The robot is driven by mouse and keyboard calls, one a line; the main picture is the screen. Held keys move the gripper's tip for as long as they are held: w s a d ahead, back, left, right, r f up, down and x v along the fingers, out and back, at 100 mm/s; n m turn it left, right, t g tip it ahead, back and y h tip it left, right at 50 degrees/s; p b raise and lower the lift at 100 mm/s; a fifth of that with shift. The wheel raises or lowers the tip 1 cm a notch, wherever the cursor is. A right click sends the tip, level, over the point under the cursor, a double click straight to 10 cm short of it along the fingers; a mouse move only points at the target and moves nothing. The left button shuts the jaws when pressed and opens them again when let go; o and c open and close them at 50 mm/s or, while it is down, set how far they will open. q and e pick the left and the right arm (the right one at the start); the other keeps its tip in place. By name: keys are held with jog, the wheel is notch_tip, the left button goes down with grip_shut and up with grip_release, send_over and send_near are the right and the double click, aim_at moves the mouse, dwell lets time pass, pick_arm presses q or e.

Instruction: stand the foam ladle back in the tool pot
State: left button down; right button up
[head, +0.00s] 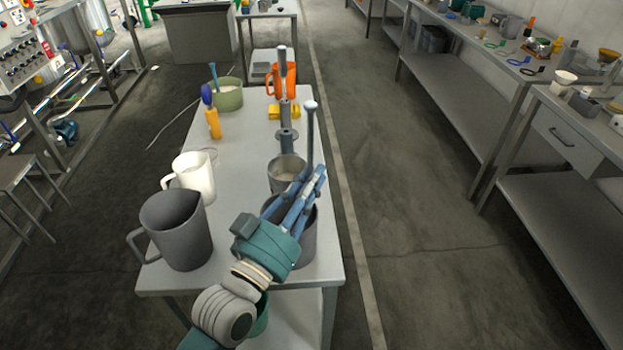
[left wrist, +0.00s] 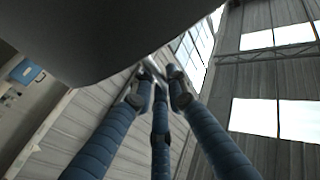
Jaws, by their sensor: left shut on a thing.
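My left gripper (head: 316,176) comes in from the front with its blue fingers closed round a long grey rod with a rounded top, which I take to be the foam ladle (head: 311,125). The rod stands nearly upright. Its lower end is hidden behind the fingers, so I cannot tell whether it is inside a pot. A dark grey pot (head: 308,242), likely the tool pot, stands at the table's front right, partly covered by the gripper. In the left wrist view the three fingers (left wrist: 158,75) meet near a thin metallic piece. My right gripper is not in view.
On the table (head: 240,272) stand a dark grey jug (head: 177,232), a white jug (head: 195,176), a steel pot (head: 274,178), a green pot (head: 229,98) and an orange jug (head: 290,82). A large dark surface (left wrist: 110,35) fills the upper left wrist view. The aisle at right is clear.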

pick_arm(q)
jog(key=shift+f+b, duration=0.35)
jog(key=shift+f, duration=0.2)
jog(key=c, duration=1.6)
grip_release()
jog(key=shift+c, duration=0.2)
jog(key=shift+s, duration=0.1)
jog(key=v, duration=1.2)
